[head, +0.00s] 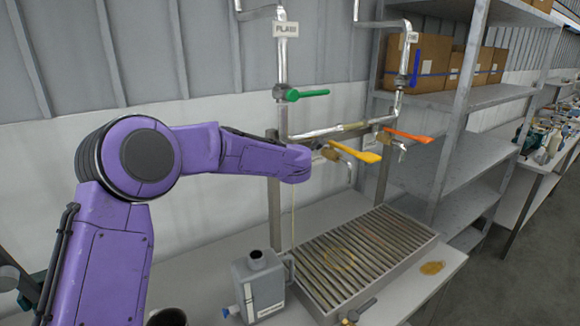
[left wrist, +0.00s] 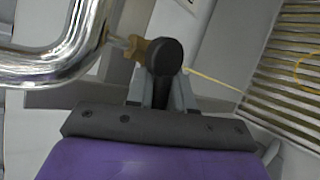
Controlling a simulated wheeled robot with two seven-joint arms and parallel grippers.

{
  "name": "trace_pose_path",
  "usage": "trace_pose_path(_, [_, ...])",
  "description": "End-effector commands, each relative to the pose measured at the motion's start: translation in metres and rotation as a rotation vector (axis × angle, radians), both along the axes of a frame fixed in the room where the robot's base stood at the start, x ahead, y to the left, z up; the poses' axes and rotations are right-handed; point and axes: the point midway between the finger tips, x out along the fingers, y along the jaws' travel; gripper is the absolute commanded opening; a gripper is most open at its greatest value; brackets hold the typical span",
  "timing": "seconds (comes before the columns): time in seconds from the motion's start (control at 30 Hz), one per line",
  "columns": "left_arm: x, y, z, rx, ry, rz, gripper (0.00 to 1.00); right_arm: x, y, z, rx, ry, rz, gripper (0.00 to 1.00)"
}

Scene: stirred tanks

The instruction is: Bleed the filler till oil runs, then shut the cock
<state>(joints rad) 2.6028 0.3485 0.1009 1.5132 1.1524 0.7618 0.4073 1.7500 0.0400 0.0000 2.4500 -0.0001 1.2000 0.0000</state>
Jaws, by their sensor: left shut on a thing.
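My left gripper (left wrist: 163,88) is shut on the round black knob (left wrist: 164,57) of a small brass cock (left wrist: 137,46) beside a shiny bent pipe (left wrist: 60,55). In the head view my purple wrist hides the cock and the fingertips. A thin yellow stream of oil (left wrist: 212,80) runs out near the knob. In the head view the stream (head: 293,215) falls straight down beside the grey can (head: 262,285); I cannot tell exactly where it lands. My right gripper is not in view.
The pipework has green (head: 307,94), blue (head: 415,66), yellow (head: 358,152) and orange (head: 408,135) levers. A slatted drip tray (head: 418,236) stands right of the can, with a yellow patch on its slats. Shelves (head: 465,150) with boxes stand at right.

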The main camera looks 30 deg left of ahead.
Motion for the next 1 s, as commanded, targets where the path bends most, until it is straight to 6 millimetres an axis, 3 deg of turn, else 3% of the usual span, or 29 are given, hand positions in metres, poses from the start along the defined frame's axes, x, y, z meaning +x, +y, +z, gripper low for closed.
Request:
trace_pose_path(0.4, [-0.0021, 0.0014, 0.0049, 0.075, 0.178, 0.002, 0.00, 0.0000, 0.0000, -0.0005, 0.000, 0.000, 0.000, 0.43])
trace_pose_path(0.97, [-0.0027, 0.0019, 0.0057, 0.089, 0.206, 0.002, 0.00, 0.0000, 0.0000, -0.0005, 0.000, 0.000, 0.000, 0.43])
trace_pose_path(1.0, [-0.0027, 0.0019, 0.0058, 0.089, 0.206, 0.002, 0.28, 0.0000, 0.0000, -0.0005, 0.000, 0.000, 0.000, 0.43])
